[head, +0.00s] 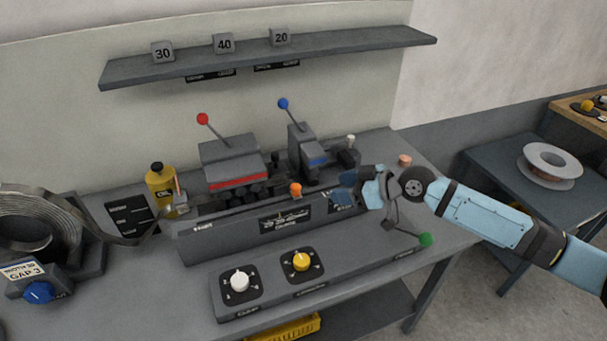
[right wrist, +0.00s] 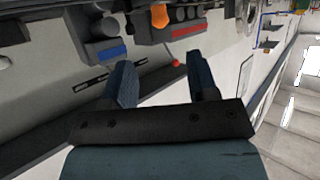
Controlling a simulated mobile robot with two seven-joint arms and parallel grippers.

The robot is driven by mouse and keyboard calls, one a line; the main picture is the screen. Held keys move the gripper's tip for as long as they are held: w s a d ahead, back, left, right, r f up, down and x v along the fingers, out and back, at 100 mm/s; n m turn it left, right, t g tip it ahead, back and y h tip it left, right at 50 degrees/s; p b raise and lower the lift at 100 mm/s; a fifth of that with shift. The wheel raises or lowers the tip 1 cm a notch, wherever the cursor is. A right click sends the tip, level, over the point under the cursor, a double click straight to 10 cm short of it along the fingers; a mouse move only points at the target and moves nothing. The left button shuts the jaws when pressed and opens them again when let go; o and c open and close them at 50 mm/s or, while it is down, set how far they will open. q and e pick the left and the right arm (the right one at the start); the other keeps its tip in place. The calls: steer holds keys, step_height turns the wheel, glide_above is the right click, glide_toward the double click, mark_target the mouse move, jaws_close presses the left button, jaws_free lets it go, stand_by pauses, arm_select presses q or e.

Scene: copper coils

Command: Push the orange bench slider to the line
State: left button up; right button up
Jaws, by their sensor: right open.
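The orange slider (head: 296,190) is a small knob on the dark grey bench machine (head: 215,239), standing behind its front panel near the middle. It also shows as an orange knob (right wrist: 160,15) at the top of the right wrist view. My right gripper (head: 347,188) is open and empty, to the right of the slider and apart from it. Its two blue fingers (right wrist: 162,78) are spread in the right wrist view, with the slider beyond their tips. I cannot make out the line; the gripper covers part of the panel's right end. My left gripper is not in view.
Red-knobbed (head: 202,119) and blue-knobbed (head: 283,104) levers rise behind the slider. A yellow oil bottle (head: 161,184) and a metal coil (head: 35,225) stand at left. A panel with white (head: 240,280) and yellow (head: 301,261) dials lies in front. A green knob (head: 425,239) sticks out right.

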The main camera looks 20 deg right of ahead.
mark_target(300, 188)
steer(key=p+x, duration=0.1)
steer(key=x, duration=0.5)
steer(key=p+x, duration=0.1)
steer(key=x, duration=0.5)
steer(key=shift+w+a+r+p, duration=0.15)
steer(key=shift+p, duration=0.15)
steer(key=shift+w+a+f, duration=0.25)
steer(key=shift+w+a, duration=0.05)
steer(key=shift+w, duration=0.05)
